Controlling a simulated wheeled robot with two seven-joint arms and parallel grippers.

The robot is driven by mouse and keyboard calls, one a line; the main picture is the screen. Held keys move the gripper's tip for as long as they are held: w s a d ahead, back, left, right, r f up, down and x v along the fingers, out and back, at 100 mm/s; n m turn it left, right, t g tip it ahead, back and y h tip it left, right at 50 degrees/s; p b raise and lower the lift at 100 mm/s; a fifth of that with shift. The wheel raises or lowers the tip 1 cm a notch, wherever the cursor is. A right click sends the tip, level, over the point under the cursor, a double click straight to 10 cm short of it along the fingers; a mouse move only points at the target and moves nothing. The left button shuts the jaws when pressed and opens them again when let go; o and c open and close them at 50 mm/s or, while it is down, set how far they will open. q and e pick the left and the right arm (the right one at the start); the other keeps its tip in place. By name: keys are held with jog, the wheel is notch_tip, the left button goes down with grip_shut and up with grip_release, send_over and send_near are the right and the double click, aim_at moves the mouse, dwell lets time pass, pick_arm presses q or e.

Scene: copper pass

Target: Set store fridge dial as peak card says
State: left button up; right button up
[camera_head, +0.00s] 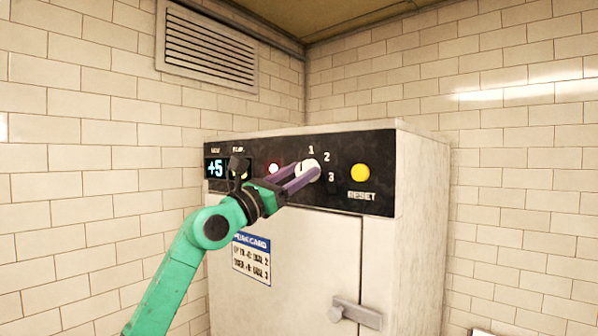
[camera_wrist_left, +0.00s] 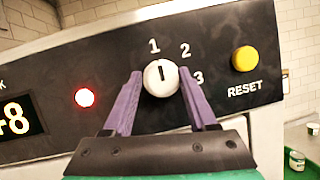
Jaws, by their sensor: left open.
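The white fridge dial (camera_head: 309,164) is on the black panel, with 1, 2 and 3 printed around it. In the left wrist view the dial (camera_wrist_left: 161,78) has its dark mark pointing up, towards 1. My left gripper (camera_head: 305,174) is open, its purple fingers on either side of the dial; whether they touch it is unclear. The peak card (camera_head: 252,258) is on the fridge door; its small lines seem to end in dial 2 and dial 3. The left display (camera_head: 215,168) reads +5. The peak display (camera_wrist_left: 19,119) reads +8 in the left wrist view; my gripper hides it in the head view.
A yellow RESET button (camera_head: 360,173) sits right of the dial. A lit red lamp (camera_wrist_left: 85,97) is left of it. The fridge (camera_head: 420,220) has a door handle (camera_head: 356,313) low down. A green surface with small jars (camera_wrist_left: 297,160) shows at right.

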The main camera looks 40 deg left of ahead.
pick_arm(q)
jog(key=shift+f, duration=0.1)
jog(key=c, duration=0.4)
jog(key=shift+s+d, duration=0.1)
jog(key=shift+s, duration=0.1)
grip_shut()
jog(key=shift+m+h, duration=0.4)
jog(key=shift+m, duration=0.1)
jog(key=shift+r+m+h, duration=0.2)
jog(key=shift+m+h, duration=0.1)
jog(key=shift+m, duration=0.4)
jog(key=m+g+h, duration=0.1)
jog(key=m, duration=0.2)
jog(key=shift+r, duration=0.15)
jog(key=m+g+h, duration=0.1)
jog(key=m, duration=0.1)
jog(key=m+h+p, duration=0.1)
jog(key=m, duration=0.2)
jog(key=shift+a+r+g, duration=0.15)
jog(key=shift+a+g, duration=0.05)
jog(key=shift+g, duration=0.2)
jog(key=shift+m+g+p, duration=0.3)
jog(key=shift+m+p, duration=0.35)
jog(key=shift+m, duration=0.45)
